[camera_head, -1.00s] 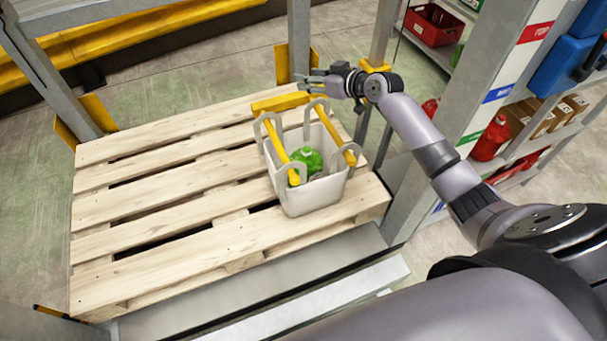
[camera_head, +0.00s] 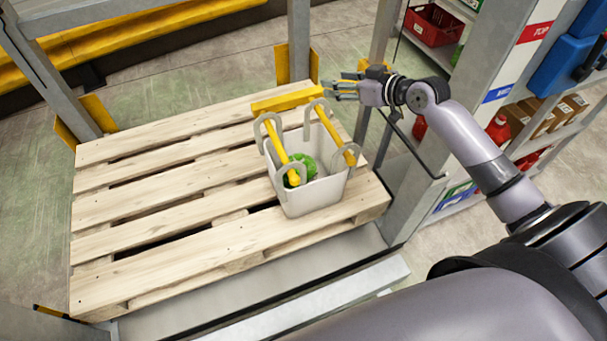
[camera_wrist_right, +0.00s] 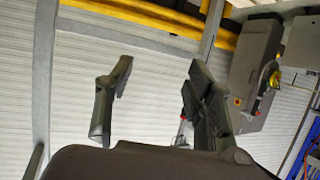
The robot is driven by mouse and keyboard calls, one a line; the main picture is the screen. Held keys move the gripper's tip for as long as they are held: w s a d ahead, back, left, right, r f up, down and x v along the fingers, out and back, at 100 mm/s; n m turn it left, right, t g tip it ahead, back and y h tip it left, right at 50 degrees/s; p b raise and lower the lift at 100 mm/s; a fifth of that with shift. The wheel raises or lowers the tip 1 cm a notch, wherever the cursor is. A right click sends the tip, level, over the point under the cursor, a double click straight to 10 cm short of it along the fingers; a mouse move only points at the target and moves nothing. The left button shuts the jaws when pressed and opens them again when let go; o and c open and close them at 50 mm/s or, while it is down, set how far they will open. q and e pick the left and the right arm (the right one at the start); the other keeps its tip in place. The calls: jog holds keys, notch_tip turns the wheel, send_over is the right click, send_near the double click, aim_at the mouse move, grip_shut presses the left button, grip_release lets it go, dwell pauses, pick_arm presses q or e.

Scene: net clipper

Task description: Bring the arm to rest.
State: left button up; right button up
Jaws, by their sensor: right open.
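My right arm comes in from the right in the head view. Its gripper (camera_head: 343,88) is above and behind the far right part of the pallet, apart from the tote and empty. In the right wrist view the two fingers (camera_wrist_right: 155,105) stand wide apart with nothing between them. My left gripper is not in view.
Grey posts with yellow guards (camera_head: 94,112) stand around the pallet. Most of the pallet left of the tote is bare.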

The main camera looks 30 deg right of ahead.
jog(key=shift+v, duration=0.95)
jog(key=shift+w, duration=0.1)
